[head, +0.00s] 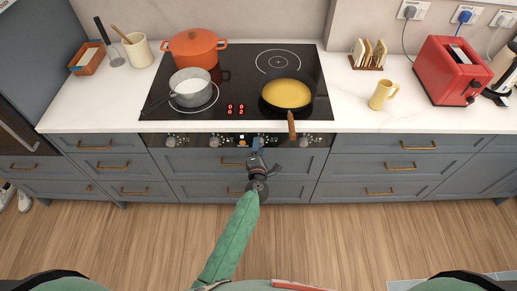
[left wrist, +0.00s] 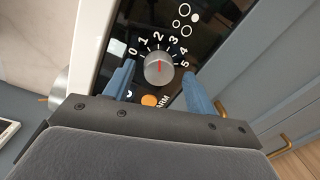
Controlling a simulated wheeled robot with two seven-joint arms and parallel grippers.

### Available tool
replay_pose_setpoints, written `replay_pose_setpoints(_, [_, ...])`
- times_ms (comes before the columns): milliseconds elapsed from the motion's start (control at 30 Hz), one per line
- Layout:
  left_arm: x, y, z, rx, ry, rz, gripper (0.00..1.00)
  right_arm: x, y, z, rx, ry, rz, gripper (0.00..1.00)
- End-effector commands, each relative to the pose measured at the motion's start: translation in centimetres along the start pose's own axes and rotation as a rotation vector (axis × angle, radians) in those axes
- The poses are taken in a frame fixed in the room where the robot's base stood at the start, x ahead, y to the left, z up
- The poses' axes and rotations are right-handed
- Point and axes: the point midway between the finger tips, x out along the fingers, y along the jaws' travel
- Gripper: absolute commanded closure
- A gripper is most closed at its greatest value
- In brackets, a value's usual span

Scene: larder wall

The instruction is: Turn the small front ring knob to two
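In the left wrist view a round grey knob (left wrist: 159,67) sits on the black control panel, with the printed numbers 0 to 5 arced around it. Its red pointer line points towards the 2. A printed symbol of several circles lies above it. My left gripper (left wrist: 157,72) is open, with its blue fingers on either side of the knob and a gap visible on both sides. Whether the fingertips reach past the knob's face is unclear. In the head view the left gripper (head: 257,146) is at the stove's front panel and hides part of it. My right gripper is not in view.
The black hob (head: 240,75) carries a grey saucepan (head: 188,88), an orange pot (head: 194,47) and a pan with yellow contents (head: 287,94). The pan's wooden handle (head: 291,125) sticks out over the front edge, right of my gripper. Other knobs (head: 304,140) line the panel.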

Motion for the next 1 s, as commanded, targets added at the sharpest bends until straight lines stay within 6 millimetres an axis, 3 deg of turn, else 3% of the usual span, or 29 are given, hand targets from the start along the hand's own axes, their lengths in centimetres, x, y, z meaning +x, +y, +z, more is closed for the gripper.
replay_pose_setpoints(267, [-0.5, 0.0, 0.0, 0.000, 0.001, 0.000, 0.44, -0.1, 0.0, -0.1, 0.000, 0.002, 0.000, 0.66])
replay_pose_setpoints(700, [-6.3, 0.0, 0.0, -0.001, 0.000, -0.001, 0.44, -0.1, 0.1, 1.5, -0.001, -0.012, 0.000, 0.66])
replay_pose_setpoints(1000, [-7.8, 0.0, 0.0, 0.000, 0.000, 0.000, 0.44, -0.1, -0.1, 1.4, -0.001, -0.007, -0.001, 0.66])
